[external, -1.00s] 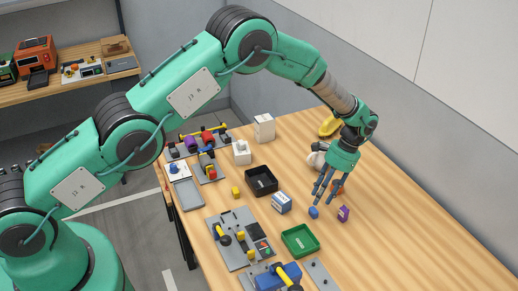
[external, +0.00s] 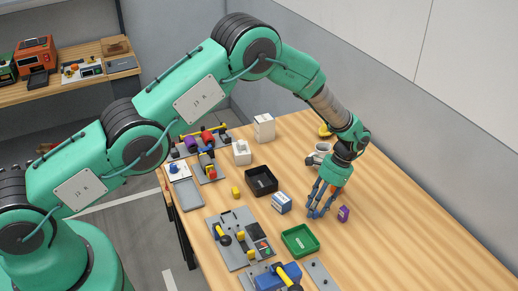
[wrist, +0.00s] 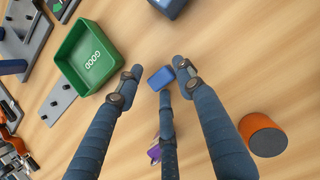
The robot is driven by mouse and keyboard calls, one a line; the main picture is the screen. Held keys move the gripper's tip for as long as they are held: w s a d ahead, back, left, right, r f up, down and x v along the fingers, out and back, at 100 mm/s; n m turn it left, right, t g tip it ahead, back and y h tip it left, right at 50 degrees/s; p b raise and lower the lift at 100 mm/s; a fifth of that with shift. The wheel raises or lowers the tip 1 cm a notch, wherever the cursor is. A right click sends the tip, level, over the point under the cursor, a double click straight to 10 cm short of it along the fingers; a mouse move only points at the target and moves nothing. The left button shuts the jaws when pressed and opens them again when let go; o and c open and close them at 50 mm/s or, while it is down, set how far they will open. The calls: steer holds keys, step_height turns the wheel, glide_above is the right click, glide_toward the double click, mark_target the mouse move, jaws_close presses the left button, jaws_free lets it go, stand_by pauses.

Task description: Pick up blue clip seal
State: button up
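A small blue block-like piece, likely the blue clip seal (wrist: 160,78), lies on the wooden table. In the wrist view it sits between the fingertips of my gripper (wrist: 160,74). The three blue-grey fingers are spread around it, and I see no firm grip on it. In the external view my gripper (external: 317,211) points down low over the table, and its fingers largely hide the blue piece.
A purple box (external: 343,213) stands close to the right of my fingers. A green tray (external: 300,254) marked GOOD and a blue-white carton (external: 282,203) are nearby. An orange cylinder (wrist: 262,137) shows in the wrist view. The table's right side is clear.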

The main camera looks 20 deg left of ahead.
steer(key=shift+c, duration=0.5)
steer(key=c, duration=0.5)
steer(key=shift+r, duration=0.2)
steer(key=shift+r, duration=1.6)
steer(key=s+a, duration=0.3)
steer(key=s, duration=0.1)
steer(key=s+a+r+b, duration=0.1)
steer(key=s+a, duration=0.2)
steer(key=s, duration=0.1)
steer(key=s+a, duration=0.3)
steer(key=s, duration=0.1)
steer(key=shift+s+a+r, duration=0.25)
steer(key=shift+s+a, duration=0.05)
steer(key=shift+s, duration=0.1)
